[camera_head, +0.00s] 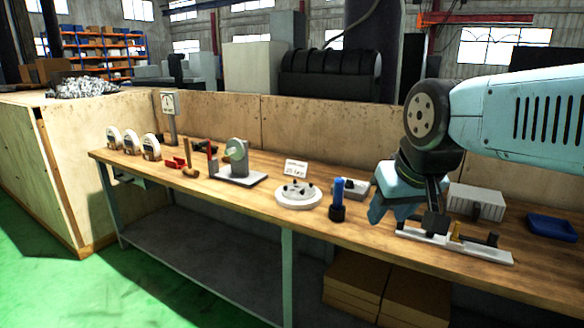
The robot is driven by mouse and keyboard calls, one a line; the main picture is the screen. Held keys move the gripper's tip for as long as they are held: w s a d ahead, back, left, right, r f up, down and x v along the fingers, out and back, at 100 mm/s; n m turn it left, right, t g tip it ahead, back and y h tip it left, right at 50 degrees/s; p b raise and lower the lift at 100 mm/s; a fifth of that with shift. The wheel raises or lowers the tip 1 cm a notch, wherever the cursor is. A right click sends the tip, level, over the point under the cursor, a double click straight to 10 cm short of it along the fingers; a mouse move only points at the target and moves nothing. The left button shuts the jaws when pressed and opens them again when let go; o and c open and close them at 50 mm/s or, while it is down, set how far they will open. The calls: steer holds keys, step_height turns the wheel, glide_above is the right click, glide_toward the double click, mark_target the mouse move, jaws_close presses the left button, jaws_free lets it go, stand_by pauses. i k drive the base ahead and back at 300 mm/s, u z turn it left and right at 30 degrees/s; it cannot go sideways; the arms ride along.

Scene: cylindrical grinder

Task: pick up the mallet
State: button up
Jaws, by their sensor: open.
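My gripper (412,212) hangs over the right part of the bench, far to the right of the mallet. It is open, and I see nothing held in it. It partly covers a white fixture (480,252) behind and below it.
Between them stand a grey fixture (238,163), a white round plate (298,194) with a sign, and an upright blue-handled tool (338,197). A blue tray (551,226) is far right.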

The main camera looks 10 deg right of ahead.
mark_target(190, 172)
steer(key=z, duration=0.15)
steer(key=i, duration=0.1)
steer(key=u, duration=2.25)
steer(key=i, duration=3.4)
steer(key=z, duration=0.4)
